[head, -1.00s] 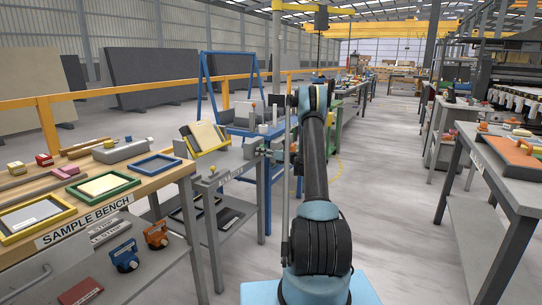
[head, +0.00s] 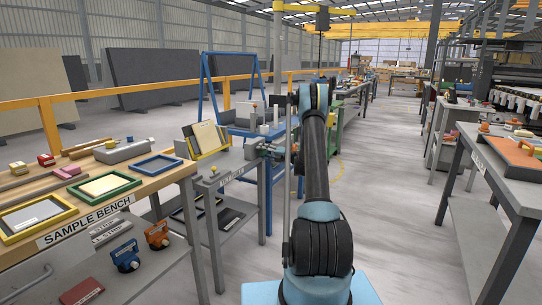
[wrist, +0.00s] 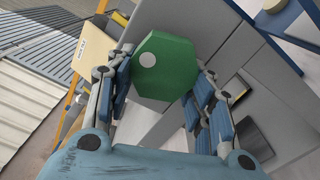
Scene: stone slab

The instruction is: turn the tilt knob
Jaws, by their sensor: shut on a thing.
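The tilt knob is a green, several-sided knob (wrist: 168,72) with a pale dot on its face, in the middle of the wrist view. My gripper (wrist: 158,76) is shut on it, with one blue-padded finger on each side. In the head view my gripper (head: 268,151) is at the right end of the grey stand, small and partly hidden by my arm, and I cannot make out the knob there. A cream panel in a yellow-edged tilting frame (head: 206,137) stands steeply on that stand (head: 235,165). The panel also shows at upper left in the wrist view (wrist: 93,46).
The sample bench (head: 130,190) with framed samples is at the left. A blue A-frame rack (head: 206,80) stands behind the stand. Another bench (head: 510,185) with an orange item is at the right. The floor (head: 400,220) between is clear.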

